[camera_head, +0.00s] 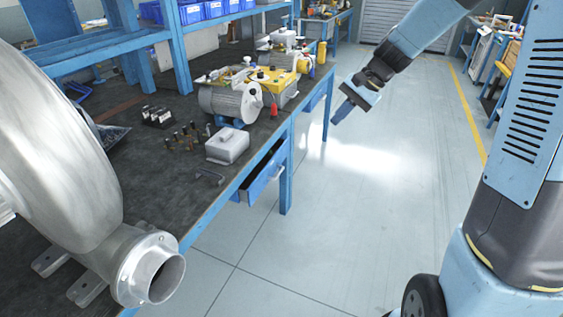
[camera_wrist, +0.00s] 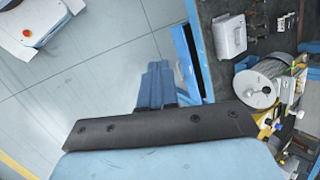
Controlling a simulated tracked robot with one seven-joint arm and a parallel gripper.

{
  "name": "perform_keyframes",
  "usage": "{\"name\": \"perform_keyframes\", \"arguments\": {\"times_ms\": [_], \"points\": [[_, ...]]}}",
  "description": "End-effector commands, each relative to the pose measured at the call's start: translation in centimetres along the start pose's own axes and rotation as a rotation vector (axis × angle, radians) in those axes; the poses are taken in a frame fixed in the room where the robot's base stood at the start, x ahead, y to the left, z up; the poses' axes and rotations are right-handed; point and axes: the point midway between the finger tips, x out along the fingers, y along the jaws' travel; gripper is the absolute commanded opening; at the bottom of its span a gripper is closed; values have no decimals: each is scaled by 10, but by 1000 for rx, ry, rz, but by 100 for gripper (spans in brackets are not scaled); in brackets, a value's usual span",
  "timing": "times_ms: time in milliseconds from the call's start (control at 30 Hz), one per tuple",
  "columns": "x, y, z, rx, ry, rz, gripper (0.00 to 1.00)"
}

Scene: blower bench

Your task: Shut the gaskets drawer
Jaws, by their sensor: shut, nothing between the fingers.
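A blue drawer (camera_head: 263,176) under the near workbench stands partly open, its front pulled out from the bench's edge and a dark gap showing behind it. No label on it can be read, so I cannot tell whether it is the gaskets drawer. My gripper (camera_head: 339,112) hangs over the aisle, to the right of and beyond this drawer, clear of the bench. Its blue fingers are together and empty; they also show in the wrist view (camera_wrist: 157,70), pointing past the bench's blue edge.
Another blue drawer front (camera_head: 315,98) is farther along the bench. The floor (camera_head: 340,220) to the right is clear.

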Motion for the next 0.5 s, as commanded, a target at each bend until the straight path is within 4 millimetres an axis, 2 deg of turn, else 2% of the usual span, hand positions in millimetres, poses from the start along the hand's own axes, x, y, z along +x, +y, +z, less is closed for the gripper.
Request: {"name": "perform_keyframes", "arguments": {"times_ms": [33, 500], "points": [[12, -2, -12, 34, -31, -21, 0], [109, -22, -106, 343, -269, -252, 0]]}}
